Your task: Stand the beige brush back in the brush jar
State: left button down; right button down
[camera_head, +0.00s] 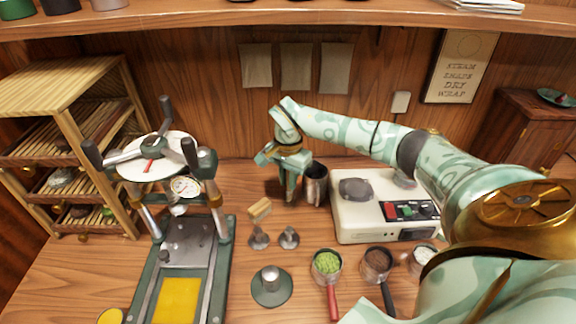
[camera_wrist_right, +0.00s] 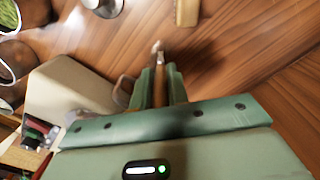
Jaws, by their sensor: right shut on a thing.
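My right gripper (camera_head: 290,198) hangs fingers down at the back of the counter, just left of a metal jar (camera_head: 315,183). In the right wrist view the fingers (camera_wrist_right: 158,88) are shut on a slim brown stick with a pale tip, which I take for the brush (camera_wrist_right: 159,75). In the head view the gripper hides the brush, so its colour and bristles are hard to tell. A rounded rim, probably the jar (camera_wrist_right: 122,90), shows beside the fingers, partly hidden. The brush appears beside the jar, not inside it. My left gripper is not in view.
A white hot plate (camera_head: 360,222) stands right of the jar. A wooden-topped tool (camera_head: 259,210) and a small metal piece (camera_head: 289,238) stand in front. A green press (camera_head: 180,250) stands left. Several handled cups, including green powder (camera_head: 327,263), line the front right.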

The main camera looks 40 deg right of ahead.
jog(key=shift+f+b, duration=0.3)
jog(key=shift+f, duration=0.65)
dwell(0.3)
jog(key=c, duration=1.3)
grip_release()
notch_tip(320, 180, up, 12)
jog(key=shift+r+p, duration=0.1)
jog(key=shift+p, duration=1.05)
